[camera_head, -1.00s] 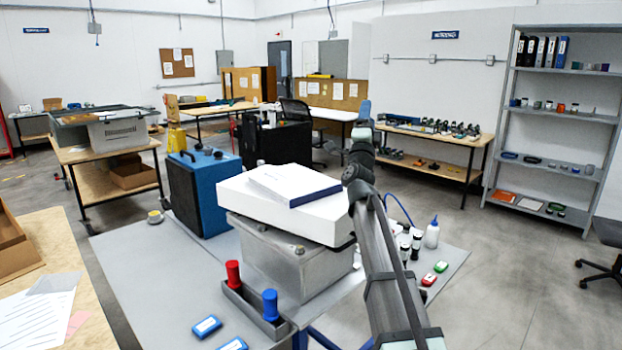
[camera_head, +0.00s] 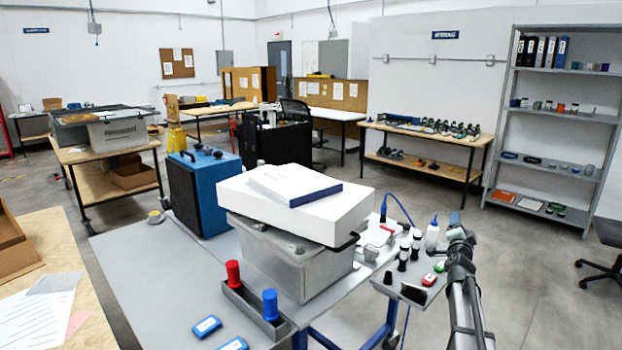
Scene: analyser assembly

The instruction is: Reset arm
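My arm (camera_head: 462,270) rises from the bottom right edge to a dark joint beside the right end of the grey workbench (camera_head: 165,275). I cannot make out my gripper or its fingers, and what it holds, if anything, does not show. On the bench is a metal analyser housing (camera_head: 285,262) with a large white block (camera_head: 300,215) on top. A white and blue flat box (camera_head: 292,185) lies on the block. My arm stands apart from this stack, to its right.
A blue case (camera_head: 205,190) stands behind the stack. A holder with a red-handled tool (camera_head: 233,273) and a blue-handled tool (camera_head: 270,304) is in front. Black-and-white bottles (camera_head: 404,252), a squeeze bottle (camera_head: 432,233) and small red and green items are near my arm.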

